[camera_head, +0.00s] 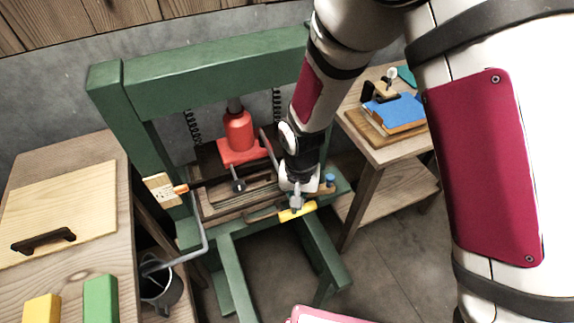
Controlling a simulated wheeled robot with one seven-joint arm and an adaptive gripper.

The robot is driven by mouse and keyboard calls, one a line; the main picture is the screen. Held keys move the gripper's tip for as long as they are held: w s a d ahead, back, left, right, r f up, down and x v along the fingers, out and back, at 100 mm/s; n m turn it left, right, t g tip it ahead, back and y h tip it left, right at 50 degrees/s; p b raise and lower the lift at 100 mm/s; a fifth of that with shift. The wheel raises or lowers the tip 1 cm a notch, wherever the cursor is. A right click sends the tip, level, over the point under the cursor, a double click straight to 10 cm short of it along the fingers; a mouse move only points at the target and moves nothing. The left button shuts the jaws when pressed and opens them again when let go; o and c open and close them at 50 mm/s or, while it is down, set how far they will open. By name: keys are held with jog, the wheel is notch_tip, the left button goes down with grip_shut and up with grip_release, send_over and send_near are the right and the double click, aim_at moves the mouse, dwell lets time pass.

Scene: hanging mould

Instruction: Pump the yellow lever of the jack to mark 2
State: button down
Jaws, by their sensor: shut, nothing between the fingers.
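The red jack (239,136) stands upright in the green press frame (205,69). The yellow lever grip (297,212) shows in front of the press, low and right of the jack. My gripper (296,205) is shut and empty, right at the yellow grip; I cannot tell whether it touches it. My arm hides part of the lever and the right side of the press. A pale scale plate (163,190) with an orange pointer (181,189) is on the left post; its marks are too small to read.
A wooden table (70,200) at the left holds a board with a dark handle, and yellow and green blocks (101,299). A dark bucket (160,290) stands below. A small table (375,150) with a blue item (396,110) is at the right. The floor (385,270) in front right is clear.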

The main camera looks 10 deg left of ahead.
notch_tip(320, 180, up, 11)
jog(key=p, duration=0.4)
jog(key=shift+f, duration=0.1)
notch_tip(320, 180, down, 14)
jog(key=b, duration=0.3)
notch_tip(320, 180, up, 14)
jog(key=p, duration=0.4)
dwell(1.0)
